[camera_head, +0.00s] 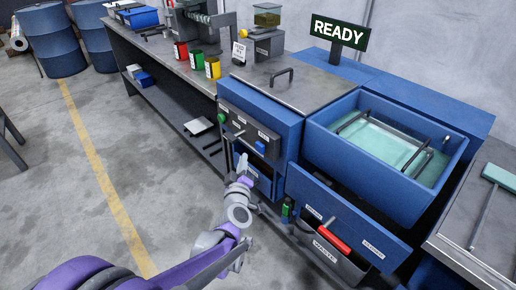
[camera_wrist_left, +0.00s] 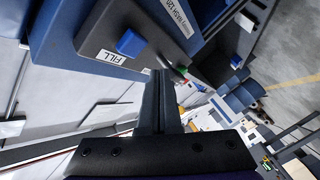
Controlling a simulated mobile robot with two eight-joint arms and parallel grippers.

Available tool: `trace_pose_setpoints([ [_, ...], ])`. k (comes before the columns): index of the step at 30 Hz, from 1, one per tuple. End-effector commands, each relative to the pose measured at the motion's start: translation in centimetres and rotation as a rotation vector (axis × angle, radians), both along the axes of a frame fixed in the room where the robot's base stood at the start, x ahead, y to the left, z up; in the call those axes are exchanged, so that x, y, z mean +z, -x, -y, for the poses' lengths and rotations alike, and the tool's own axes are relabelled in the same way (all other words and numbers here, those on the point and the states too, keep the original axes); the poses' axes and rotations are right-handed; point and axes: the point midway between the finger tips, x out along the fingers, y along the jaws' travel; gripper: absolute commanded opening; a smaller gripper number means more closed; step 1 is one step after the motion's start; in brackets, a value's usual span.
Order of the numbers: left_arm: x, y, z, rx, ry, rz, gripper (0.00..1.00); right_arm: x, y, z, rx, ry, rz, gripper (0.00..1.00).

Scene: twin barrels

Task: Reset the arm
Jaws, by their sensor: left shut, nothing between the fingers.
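My left arm, purple and grey, comes in from the lower left of the head view. Its gripper (camera_head: 242,162) is in front of the blue cabinet's control panel (camera_head: 248,131). In the left wrist view the dark fingers (camera_wrist_left: 160,75) are together with nothing between them. Their tips appear close to the panel's lower edge, near a blue button (camera_wrist_left: 131,42) and a label reading FILL. I cannot tell whether they touch the panel. The blue button also shows in the head view (camera_head: 261,146). My right gripper is not in view.
A blue open basin (camera_head: 320,128) stands right of the panel. Below it a blue drawer front (camera_head: 345,222) and a red handle (camera_head: 333,240) jut out. A READY sign (camera_head: 340,33) stands behind. Blue barrels (camera_head: 52,42) are far left. The floor left of the cabinets is clear.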

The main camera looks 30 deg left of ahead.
Motion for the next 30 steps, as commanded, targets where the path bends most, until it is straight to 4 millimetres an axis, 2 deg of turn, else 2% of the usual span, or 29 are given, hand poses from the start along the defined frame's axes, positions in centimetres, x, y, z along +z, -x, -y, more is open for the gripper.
trace_pose_setpoints([
  [6, 0.1, 1.7, -0.8, 0.001, -0.001, -0.001, 0.0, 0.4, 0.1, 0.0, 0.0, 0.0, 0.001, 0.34],
  [22, 0.1, 1.8, -0.3, -0.014, -0.004, -0.008, 0.0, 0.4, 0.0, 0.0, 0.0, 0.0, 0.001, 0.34],
  [26, 0.4, 2.5, 2.9, -0.135, -0.051, -0.079, 0.0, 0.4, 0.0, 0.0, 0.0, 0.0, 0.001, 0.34],
  [29, -0.2, 4.4, 7.5, -0.312, -0.123, -0.209, 0.0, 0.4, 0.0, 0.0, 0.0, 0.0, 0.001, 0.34],
  [30, -0.7, 5.8, 9.5, -0.391, -0.159, -0.277, 0.0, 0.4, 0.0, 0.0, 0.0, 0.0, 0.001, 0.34],
])
